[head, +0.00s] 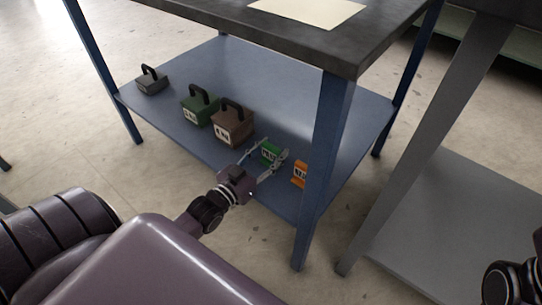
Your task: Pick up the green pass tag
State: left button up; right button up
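The green pass tag (268,152) is a small green block with a pale label on the blue lower shelf of the table, near its front edge. My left gripper (268,157) reaches in over the shelf's front edge. Its fingers are spread, one on each side of the green tag. I cannot tell whether they touch it. My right gripper is not clearly in view; only a dark part of my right arm shows at the lower right edge.
An orange tag (299,174) stands just right of the green one, partly behind the blue table leg (328,150). A brown weight (232,127), a green weight (199,109) and a dark grey weight (151,81) stand to the left on the shelf (300,100).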

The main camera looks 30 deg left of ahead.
pick_arm(q)
jog(key=c, duration=0.5)
jog(key=shift+r, duration=0.1)
